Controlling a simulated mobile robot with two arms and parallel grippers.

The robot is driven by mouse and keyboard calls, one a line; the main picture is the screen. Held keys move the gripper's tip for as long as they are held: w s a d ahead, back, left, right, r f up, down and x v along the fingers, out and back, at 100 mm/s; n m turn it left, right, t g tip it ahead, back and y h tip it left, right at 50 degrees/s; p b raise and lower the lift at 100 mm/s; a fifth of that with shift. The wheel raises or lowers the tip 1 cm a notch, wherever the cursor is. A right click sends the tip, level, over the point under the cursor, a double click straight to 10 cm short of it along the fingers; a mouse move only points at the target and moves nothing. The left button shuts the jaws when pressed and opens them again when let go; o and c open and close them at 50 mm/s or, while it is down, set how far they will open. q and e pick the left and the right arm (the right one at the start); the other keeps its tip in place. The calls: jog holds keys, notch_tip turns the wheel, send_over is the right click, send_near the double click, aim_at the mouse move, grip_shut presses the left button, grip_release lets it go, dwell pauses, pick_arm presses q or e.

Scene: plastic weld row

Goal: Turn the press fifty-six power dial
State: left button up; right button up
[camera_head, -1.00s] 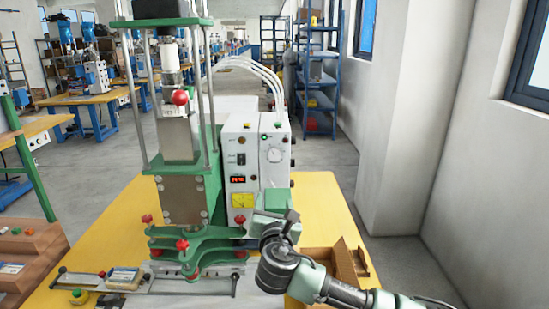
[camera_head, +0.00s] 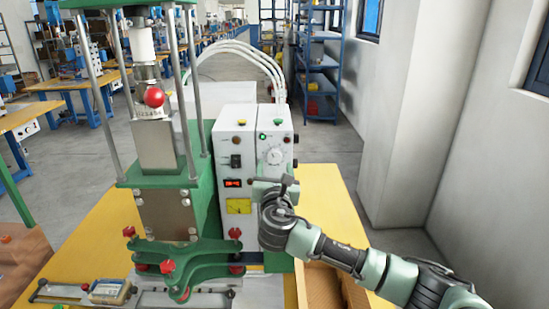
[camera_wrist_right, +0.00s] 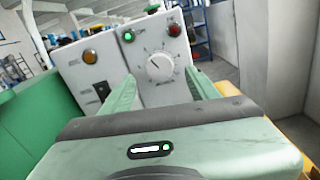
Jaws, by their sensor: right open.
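The power dial (camera_head: 275,156) is a round white knob with a scale around it, on the upper right panel of the press's white control box (camera_head: 237,150). In the right wrist view the dial (camera_wrist_right: 159,67) shows between and beyond my open fingers. My right gripper (camera_wrist_right: 158,88) is open and empty, pointing at the panel, and does not appear to touch the dial. In the head view my right gripper (camera_head: 275,182) is just below the dial, its fingertips partly hidden by the wrist. My left gripper is not in view.
The green press frame (camera_head: 165,180) with steel columns stands left of the control box. A green lamp (camera_wrist_right: 128,36) and a red button (camera_wrist_right: 174,30) sit above the dial. A wall stands at right.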

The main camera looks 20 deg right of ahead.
aim_at(274, 159)
jog(key=p+x, duration=0.1)
jog(key=x, duration=0.3)
jog(key=shift+w, duration=0.25)
jog(key=shift+w+d+f, duration=0.1)
jog(key=shift+w, duration=0.1)
grip_shut()
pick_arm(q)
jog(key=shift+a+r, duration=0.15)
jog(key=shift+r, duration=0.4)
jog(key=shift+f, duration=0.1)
